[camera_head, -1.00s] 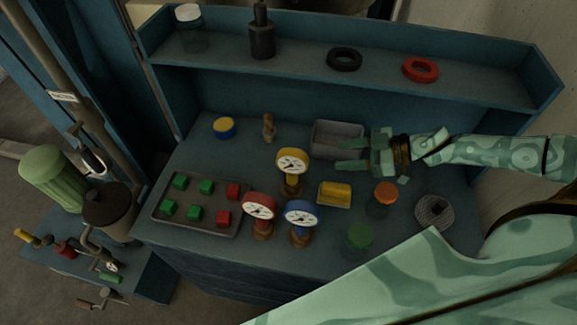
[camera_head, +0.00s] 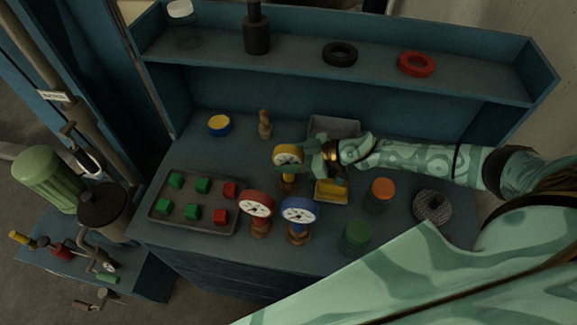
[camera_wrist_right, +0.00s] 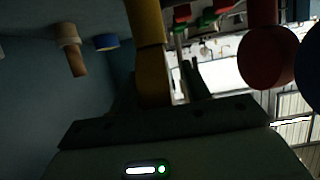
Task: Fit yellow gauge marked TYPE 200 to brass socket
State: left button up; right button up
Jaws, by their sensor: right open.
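The yellow gauge (camera_head: 284,154) with a white dial stands upright on a brown foot on the blue bench. My right gripper (camera_head: 294,160) is open, with its fingers at the gauge, just below and beside the dial, partly covering it. In the right wrist view the yellow gauge body (camera_wrist_right: 149,45) rises between the dark fingers; contact cannot be told. The TYPE 200 marking is too small to read. I cannot make out the brass socket for certain; small pipe fittings (camera_head: 108,266) show at the lower left. My left gripper is not in view.
A red gauge (camera_head: 256,204) and a blue gauge (camera_head: 299,210) stand close in front. A tray (camera_head: 158,211) of red and green blocks lies left. A yellow block in a small tray (camera_head: 331,192), orange-topped jar (camera_head: 382,190) and green-topped jar (camera_head: 357,236) stand right.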

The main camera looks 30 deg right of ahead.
grip_shut()
jog(key=shift+r, duration=0.15)
